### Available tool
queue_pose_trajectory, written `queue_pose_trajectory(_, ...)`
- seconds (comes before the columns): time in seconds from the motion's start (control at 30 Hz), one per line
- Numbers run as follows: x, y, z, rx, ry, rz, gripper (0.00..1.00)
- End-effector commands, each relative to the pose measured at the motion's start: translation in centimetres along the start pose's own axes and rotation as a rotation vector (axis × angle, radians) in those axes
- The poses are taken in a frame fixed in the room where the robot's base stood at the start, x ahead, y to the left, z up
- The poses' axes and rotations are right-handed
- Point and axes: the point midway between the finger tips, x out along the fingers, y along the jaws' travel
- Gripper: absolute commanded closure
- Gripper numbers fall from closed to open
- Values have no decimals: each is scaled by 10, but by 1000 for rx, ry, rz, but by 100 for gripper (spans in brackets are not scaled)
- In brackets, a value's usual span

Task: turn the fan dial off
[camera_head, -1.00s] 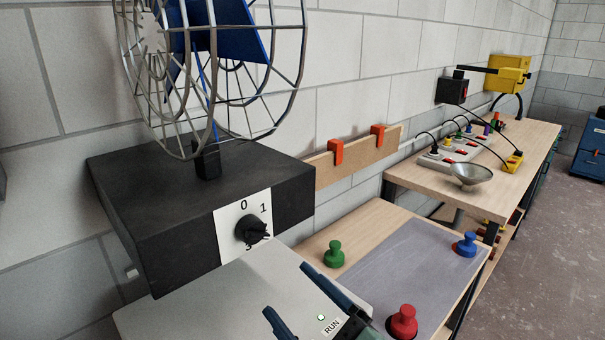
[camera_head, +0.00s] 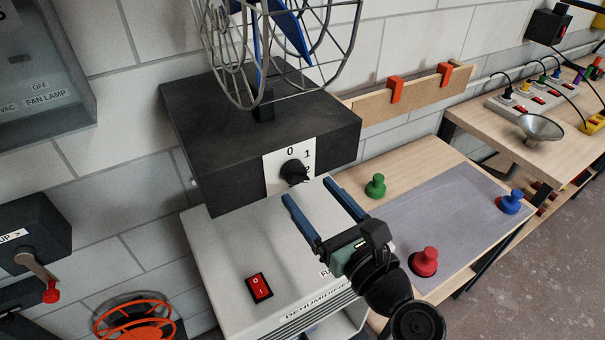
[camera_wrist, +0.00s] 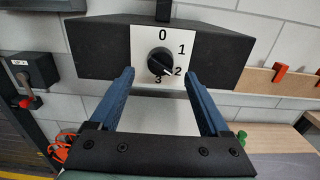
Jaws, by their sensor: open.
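The fan dial (camera_head: 294,172) is a black knob on a white plate marked 0, 1, 2 and 3, on the front of the fan's black base (camera_head: 230,150). In the wrist view the dial (camera_wrist: 160,62) has its pointer at the lower right, seemingly towards 2; 0 is at the top. My gripper (camera_head: 307,189) is open and empty, its blue fingers just in front of and below the dial in the head view. In the wrist view the dial shows between the fingertips of my gripper (camera_wrist: 159,73), apparently beyond them, with no contact visible.
A pale dehumidifier (camera_head: 225,265) with a red switch (camera_head: 259,287) stands below the fan base. The fan cage (camera_head: 285,50) rises above. Green (camera_head: 376,186), red (camera_head: 424,262) and blue (camera_head: 510,202) knobbed pieces stand on the right-hand bench. A lever box (camera_head: 30,235) is at left.

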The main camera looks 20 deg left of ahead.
Motion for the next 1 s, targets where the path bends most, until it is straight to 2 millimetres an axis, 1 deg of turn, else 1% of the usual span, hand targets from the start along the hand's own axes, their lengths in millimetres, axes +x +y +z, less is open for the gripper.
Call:
queue_pose_trajectory(0.03, 10, 0, 3, 0, 0, 3, 20)
queue_pose_trajectory(0.1, 20, 1, 2, -1, 1, 2, 20)
queue_pose_trajectory(0.23, 34, 0, 1, -2, 0, 0, 20)
queue_pose_trajectory(0.4, 41, 0, 0, -2, 1, -1, 20)
queue_pose_trajectory(0.63, 41, 0, 0, -2, 0, -1, 20)
queue_pose_trajectory(0.77, 41, 0, 0, -2, 0, -1, 43)
queue_pose_trajectory(0.8, 41, 0, 0, -2, 0, -1, 50)
queue_pose_trajectory(0.87, 41, 0, 0, -2, 0, -1, 61)
queue_pose_trajectory(0.9, 41, 0, 0, -2, 0, -1, 68)
queue_pose_trajectory(0.97, 41, 0, 0, -2, 0, -1, 79)
queue_pose_trajectory(1.0, 41, 0, 0, -2, 0, -1, 86)
